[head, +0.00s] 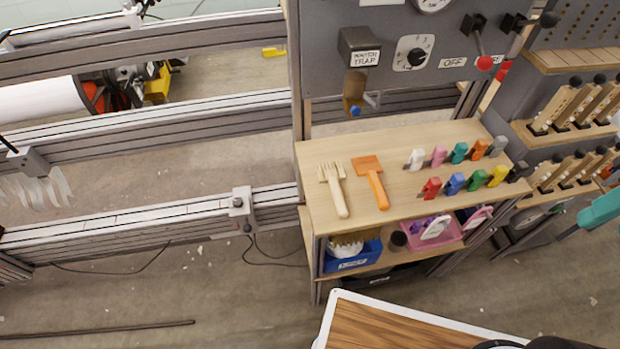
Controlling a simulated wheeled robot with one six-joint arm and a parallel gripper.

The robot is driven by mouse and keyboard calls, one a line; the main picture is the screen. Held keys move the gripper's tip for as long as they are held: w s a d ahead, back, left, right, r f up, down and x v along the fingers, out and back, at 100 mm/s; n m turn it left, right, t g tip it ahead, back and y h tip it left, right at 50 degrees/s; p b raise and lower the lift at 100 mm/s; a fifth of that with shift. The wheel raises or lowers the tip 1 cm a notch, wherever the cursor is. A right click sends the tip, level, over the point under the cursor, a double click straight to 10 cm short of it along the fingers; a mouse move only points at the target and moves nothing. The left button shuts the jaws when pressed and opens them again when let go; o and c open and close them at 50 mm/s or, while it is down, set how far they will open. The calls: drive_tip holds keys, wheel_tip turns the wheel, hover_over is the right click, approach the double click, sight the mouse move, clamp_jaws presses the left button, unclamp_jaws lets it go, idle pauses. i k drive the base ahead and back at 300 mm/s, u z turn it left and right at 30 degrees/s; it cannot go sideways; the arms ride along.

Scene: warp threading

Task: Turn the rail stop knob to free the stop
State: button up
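A pale grey metal block (241,214), which looks like the rail stop, sits on the lower aluminium rail (150,217), just left of the wooden shelf unit. A small dark round part (238,202) shows on its face, and another dark spot shows at its lower edge. These are too small to tell which is the knob or how it is turned. No gripper shows clearly in the head view, and nothing is seen touching the block.
The wooden shelf (325,210) holds a fork-like comb (334,187), an orange tool (371,181) and several coloured clips. A grey control panel (340,60) stands above it. A wood-topped surface (390,325) is at the bottom. Floor (200,285) in front of the rail is mostly clear, with a cable and rod.

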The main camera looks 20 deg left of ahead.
sight(238, 202)
drive_tip(key=z, duration=0.5)
drive_tip(key=k, duration=1.1)
drive_tip(key=u, duration=1.95)
drive_tip(key=i, duration=0.5)
drive_tip(key=u, duration=0.05)
